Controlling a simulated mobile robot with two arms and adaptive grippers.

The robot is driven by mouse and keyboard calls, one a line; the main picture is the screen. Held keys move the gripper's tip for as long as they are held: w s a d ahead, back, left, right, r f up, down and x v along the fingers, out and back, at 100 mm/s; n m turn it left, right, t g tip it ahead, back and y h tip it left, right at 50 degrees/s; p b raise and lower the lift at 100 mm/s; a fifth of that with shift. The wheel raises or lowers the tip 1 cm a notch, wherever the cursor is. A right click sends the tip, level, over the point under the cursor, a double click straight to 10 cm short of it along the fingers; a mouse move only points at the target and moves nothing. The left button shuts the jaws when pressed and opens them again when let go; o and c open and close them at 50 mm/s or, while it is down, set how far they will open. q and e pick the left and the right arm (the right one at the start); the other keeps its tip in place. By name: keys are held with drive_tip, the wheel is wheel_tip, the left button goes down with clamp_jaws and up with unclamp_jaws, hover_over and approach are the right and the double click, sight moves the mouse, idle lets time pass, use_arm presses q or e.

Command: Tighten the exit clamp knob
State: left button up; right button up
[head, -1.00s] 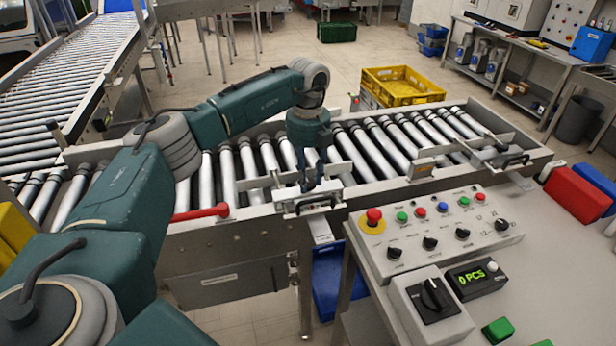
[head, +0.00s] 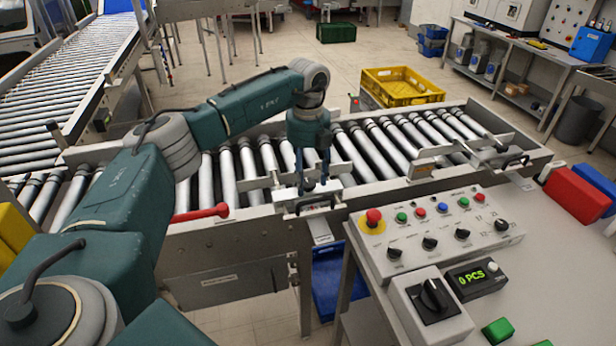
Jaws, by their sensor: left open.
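My left gripper (head: 314,184) points straight down over a metal clamp (head: 285,196) on the near rail of the roller conveyor (head: 235,232). Its two dark fingers are apart, with the tips close to the top of the clamp. The fingers and wrist partly hide the clamp, and I cannot make out a knob there or whether the tips touch. A black handle (head: 318,207) sticks out at the clamp's front. A second similar clamp (head: 497,153) with a black handle sits at the conveyor's right end. My right gripper is not in view.
A red lever (head: 200,213) sticks out along the near rail left of the clamp. A control panel (head: 440,232) with buttons and knobs stands close at the right front. A yellow crate (head: 402,88) stands behind the conveyor. The conveyor rollers carry nothing.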

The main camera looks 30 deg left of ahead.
sight(308, 183)
use_arm(q)
wheel_tip(308, 183, up, 12)
idle(0.5)
